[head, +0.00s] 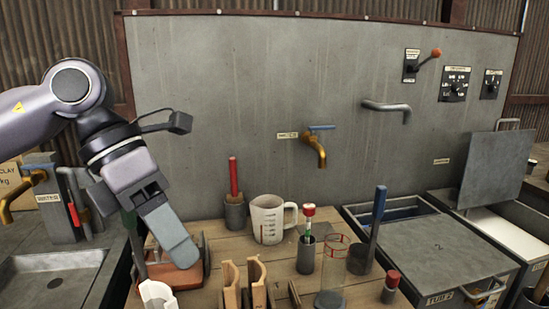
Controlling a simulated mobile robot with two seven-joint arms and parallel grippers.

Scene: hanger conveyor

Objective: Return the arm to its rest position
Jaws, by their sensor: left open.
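My left arm comes in from the left, bent at a purple-grey joint. My left gripper (168,238) points down over the left end of the wooden bench (215,245). One broad grey finger shows clearly; the other finger is mostly hidden. The gripper is open and I see nothing held in it. A reddish-brown block or tray (188,276) lies right below and behind the fingertip; I cannot tell whether they touch. My right gripper is not in view.
A sink (55,283) with a tap is at left. A lidded tub (440,262) is at right. A brass tap (316,148) juts from the wall.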

